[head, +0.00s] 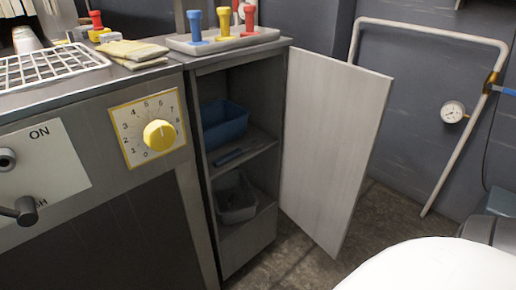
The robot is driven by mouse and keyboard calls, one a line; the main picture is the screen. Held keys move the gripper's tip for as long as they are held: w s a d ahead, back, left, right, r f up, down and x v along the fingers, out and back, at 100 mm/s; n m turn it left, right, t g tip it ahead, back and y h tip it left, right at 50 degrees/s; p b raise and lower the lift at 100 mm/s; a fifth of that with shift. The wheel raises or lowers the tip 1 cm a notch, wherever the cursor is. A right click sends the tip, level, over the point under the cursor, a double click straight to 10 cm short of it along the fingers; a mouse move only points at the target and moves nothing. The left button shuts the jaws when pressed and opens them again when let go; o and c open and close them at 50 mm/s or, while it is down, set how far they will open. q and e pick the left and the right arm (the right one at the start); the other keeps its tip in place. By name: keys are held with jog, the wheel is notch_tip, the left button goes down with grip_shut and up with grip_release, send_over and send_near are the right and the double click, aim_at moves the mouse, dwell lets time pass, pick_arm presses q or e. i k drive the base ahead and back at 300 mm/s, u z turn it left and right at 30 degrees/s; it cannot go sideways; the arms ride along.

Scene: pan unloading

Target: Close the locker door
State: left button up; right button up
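The locker (241,243) is an open grey cabinet at the middle of the head view. Its pale grey door (329,140) is hinged on the right edge of the opening and stands wide open, swung out to the right. Inside, a blue bin (224,122) sits on the upper shelf with a dark flat item (229,157) in front of it. A grey bin (236,200) sits on the lower level. Neither of my grippers shows in this view.
A tray (225,42) with coloured-handled tools stands on the locker top. A counter with a wire rack (50,66), a yellow dial (160,135) and an ON switch panel (45,165) is at left. A wall pipe (436,28) with a gauge (453,112) is behind right.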

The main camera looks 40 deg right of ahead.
aim_at(334, 111)
jog(key=u, duration=2.65)
jog(key=k, duration=2.55)
jog(key=z, duration=2.1)
